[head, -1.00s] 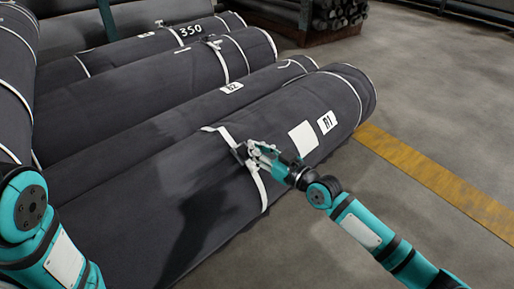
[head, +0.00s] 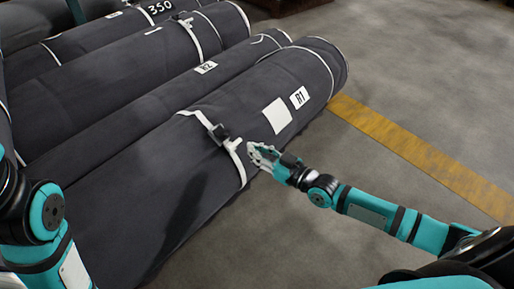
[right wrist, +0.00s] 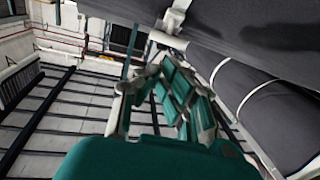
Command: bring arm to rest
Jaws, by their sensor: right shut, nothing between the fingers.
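My right gripper (head: 258,154) is shut and empty in the head view. It is beside the white strap (head: 236,157) and dark buckle (head: 219,133) of the grey roll R1 (head: 160,190); I cannot tell whether it touches the roll. In the right wrist view the gripper's teal and grey fingers (right wrist: 172,75) point up, with the strap and buckle (right wrist: 170,28) beyond them at the top. My left arm shows at the lower left of the head view, but its gripper is out of view.
Grey roll R2 (head: 170,95) lies behind R1, with more rolls (head: 125,50) farther back. A yellow floor line (head: 420,155) runs to the right of R1. The grey floor (head: 400,70) on the right is clear.

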